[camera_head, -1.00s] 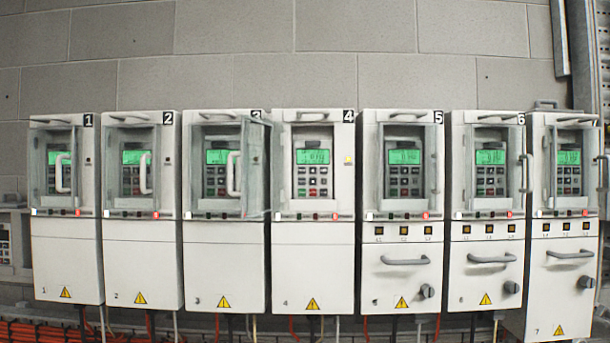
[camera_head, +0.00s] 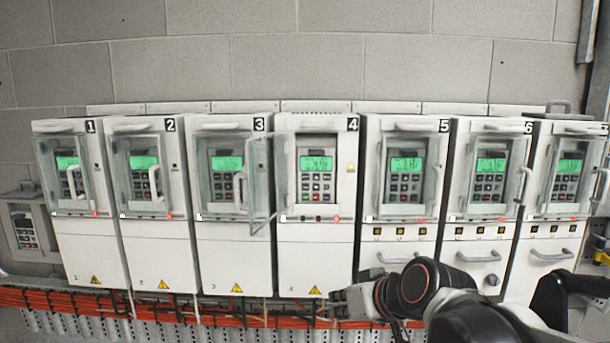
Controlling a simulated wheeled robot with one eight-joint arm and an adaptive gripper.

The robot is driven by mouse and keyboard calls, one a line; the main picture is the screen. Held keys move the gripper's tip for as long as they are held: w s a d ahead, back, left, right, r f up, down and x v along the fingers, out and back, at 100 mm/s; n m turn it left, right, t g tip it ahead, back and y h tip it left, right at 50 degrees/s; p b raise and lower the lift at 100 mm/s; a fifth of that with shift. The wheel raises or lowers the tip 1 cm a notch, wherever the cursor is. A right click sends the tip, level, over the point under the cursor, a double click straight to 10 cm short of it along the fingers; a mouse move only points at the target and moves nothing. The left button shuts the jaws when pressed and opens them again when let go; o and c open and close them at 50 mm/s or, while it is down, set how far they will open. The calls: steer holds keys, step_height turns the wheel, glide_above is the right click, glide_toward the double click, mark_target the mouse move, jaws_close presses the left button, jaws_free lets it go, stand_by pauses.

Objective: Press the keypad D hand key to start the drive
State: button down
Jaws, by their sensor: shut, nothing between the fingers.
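Numbered white drive cabinets stand in a row, each with a keypad and a lit green display. The keypad (camera_head: 317,178) of cabinet 4 (camera_head: 314,257) shows with no glass in front. A glass door (camera_head: 261,185) stands swung out between cabinets 3 and 4. The keypads of cabinets 1, 2, 5, 6 and 7 sit behind glass. Key labels are too small to read, so I cannot tell which is the hand key. My gripper (camera_head: 345,300) is at bottom centre, in front of the lower right of cabinet 4, below the keypads. It is shut and empty.
Grab handles (camera_head: 398,258) stick out from cabinets 5 to 7. Orange cables (camera_head: 150,303) run in a tray below. A small keypad box (camera_head: 26,230) is at far left.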

steer(key=w+a+r+y+p, duration=0.1)
steer(key=w+a+r+p, duration=0.2)
steer(key=w+r+p, duration=0.1)
steer(key=w+a+r+n+t+y+p, duration=0.1)
steer(key=w+a+r+p, duration=0.2)
steer(key=r+p, duration=0.3)
step_height(320, 180, up, 3)
steer(key=shift+w+a+r, duration=0.1)
steer(key=shift+w+a, duration=0.05)
steer(key=shift+w, duration=0.55)
glide_toward(298, 209)
steer(key=shift+s+b+x, duration=0.25)
steer(key=shift+b+x, duration=0.15)
steer(key=shift+x, duration=1.85)
steer(key=shift+w+a, duration=0.2)
steer(key=shift+w, duration=0.25)
